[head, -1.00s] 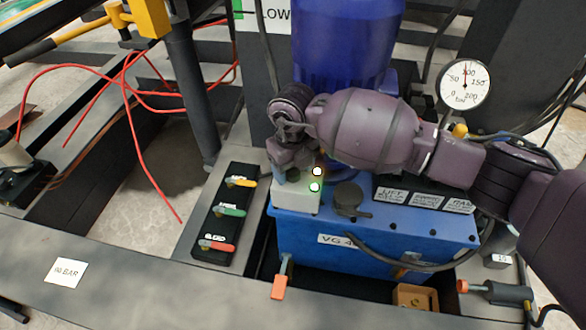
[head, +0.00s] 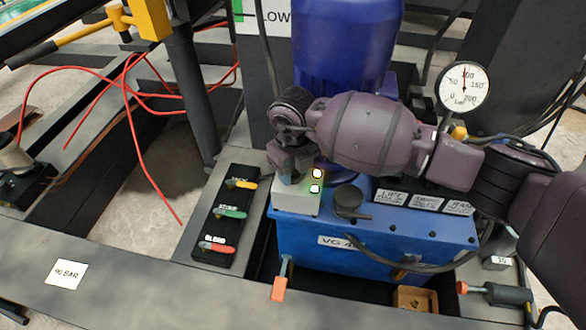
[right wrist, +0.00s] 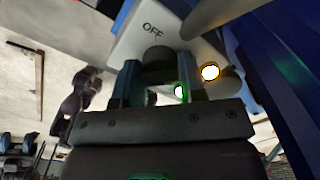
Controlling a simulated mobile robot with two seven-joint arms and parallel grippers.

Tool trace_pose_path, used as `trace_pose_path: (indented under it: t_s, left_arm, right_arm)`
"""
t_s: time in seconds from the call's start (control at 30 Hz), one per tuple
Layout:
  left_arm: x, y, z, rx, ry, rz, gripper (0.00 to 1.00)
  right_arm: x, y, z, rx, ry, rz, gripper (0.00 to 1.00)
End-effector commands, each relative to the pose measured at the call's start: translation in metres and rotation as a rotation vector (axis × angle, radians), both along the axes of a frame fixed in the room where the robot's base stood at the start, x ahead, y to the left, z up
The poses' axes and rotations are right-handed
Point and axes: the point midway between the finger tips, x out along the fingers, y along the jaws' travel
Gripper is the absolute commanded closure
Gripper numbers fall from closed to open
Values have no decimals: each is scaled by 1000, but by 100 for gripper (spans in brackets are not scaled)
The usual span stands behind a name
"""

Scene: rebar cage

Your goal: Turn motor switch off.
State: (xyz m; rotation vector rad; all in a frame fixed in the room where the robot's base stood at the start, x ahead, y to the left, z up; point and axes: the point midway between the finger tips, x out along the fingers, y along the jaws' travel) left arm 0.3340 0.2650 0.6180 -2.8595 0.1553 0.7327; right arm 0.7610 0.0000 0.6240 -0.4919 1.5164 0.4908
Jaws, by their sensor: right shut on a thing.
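The motor switch box (head: 297,197) is a small pale box on top of the blue hydraulic unit (head: 375,235). In the right wrist view the box (right wrist: 185,22) carries the word OFF. Its dark round switch knob (right wrist: 158,60) sits between my fingers. My right gripper (head: 290,172) is over the box and hides the knob in the head view. In the right wrist view my right gripper (right wrist: 163,85) is shut on the knob. An amber lamp (right wrist: 210,72) and a green lamp (right wrist: 180,92) are lit beside it. My left gripper is out of view.
A blue motor (head: 345,45) rises behind the switch box. A pressure gauge (head: 465,88) stands at the right. A black valve panel (head: 225,215) with yellow, green and red levers lies just left of the box. Red hoses (head: 130,95) hang further left.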

Motion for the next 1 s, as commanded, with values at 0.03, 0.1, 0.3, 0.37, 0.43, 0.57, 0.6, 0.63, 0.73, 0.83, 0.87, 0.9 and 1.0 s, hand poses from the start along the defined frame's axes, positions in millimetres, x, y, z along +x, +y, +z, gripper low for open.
trace_pose_path:
  t_s: [0.03,0.1,0.3,0.37,0.43,0.57,0.6,0.63,0.73,0.83,0.87,0.9,1.0]
  left_arm:
    - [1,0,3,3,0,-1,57]
    - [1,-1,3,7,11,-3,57]
    - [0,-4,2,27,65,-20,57]
    - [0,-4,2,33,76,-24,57]
    - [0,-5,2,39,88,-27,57]
    - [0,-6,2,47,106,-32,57]
    - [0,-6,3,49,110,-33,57]
    - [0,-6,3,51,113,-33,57]
    - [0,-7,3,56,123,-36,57]
    - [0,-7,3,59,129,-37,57]
    - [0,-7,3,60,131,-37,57]
    - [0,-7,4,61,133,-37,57]
    - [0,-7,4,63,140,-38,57]
  right_arm:
    - [1,0,3,-1,-5,16,86]
    - [1,0,4,-2,-8,50,86]
    - [2,-1,7,-2,-10,194,86]
    - [2,-1,6,-3,-11,250,86]
    - [1,0,6,-2,-9,316,86]
    - [1,-1,4,-3,-7,440,86]
    - [1,-1,3,-2,-6,479,86]
    - [1,-1,3,-2,-6,507,86]
    - [1,-1,2,-3,-4,602,86]
    - [1,-1,2,-2,-4,697,86]
    - [1,-1,2,-1,-3,726,86]
    - [1,-1,1,-1,-2,764,86]
    - [1,-1,1,-1,-3,859,86]
